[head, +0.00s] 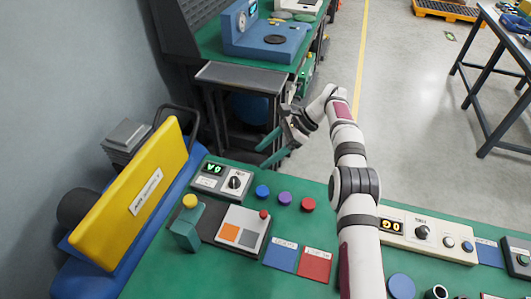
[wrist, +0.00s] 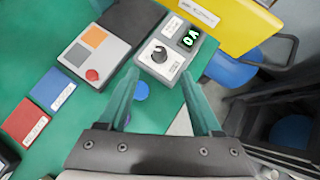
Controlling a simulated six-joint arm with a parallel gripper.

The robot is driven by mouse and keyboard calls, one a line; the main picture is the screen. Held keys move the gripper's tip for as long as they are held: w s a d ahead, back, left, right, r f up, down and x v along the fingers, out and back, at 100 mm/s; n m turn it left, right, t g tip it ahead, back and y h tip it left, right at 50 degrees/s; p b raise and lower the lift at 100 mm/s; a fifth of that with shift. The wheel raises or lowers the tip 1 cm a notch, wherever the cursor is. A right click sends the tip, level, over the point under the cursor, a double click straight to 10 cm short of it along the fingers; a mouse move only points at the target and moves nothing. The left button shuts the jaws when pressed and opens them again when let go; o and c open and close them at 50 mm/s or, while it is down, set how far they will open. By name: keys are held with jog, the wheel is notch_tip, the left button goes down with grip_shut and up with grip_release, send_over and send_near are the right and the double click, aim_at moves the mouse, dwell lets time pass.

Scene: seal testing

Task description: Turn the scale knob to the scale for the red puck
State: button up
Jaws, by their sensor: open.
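A light grey control box (head: 208,191) with a green-lit display and a black knob (head: 235,182) sits at the far left of the green table. In the wrist view the knob (wrist: 160,53) is just beyond my fingertips; its pointer setting is too small to read. The red puck (head: 308,204) lies right of the box, beside a purple puck (head: 285,198) and a blue puck (head: 262,191). My gripper (head: 260,159) is open and empty, above the table's far edge, apart from the knob. The wrist view shows my gripper (wrist: 160,74) with a blue disc between its fingers, below them.
A panel with orange and grey squares (head: 241,232) and a red button is in front of the box. A yellow panel (head: 130,195) stands at left. Blue (head: 281,254) and red (head: 314,264) labelled squares lie nearby. Another box with a knob (head: 422,232) is at right.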

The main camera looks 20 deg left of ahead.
aim_at(234, 179)
notch_tip(234, 179, up, 4)
jog(key=s+a+m+t+y, duration=0.2)
jog(key=s+m+t, duration=0.1)
jog(key=m+t, duration=0.1)
jog(key=s+d+f+m+t+h, duration=0.1)
jog(key=s+d+m+t, duration=0.2)
jog(key=s+d+m, duration=0.2)
jog(key=x, duration=1.5)
jog(key=shift+s+f, duration=0.1)
jog(key=shift+f, duration=0.6)
grip_shut()
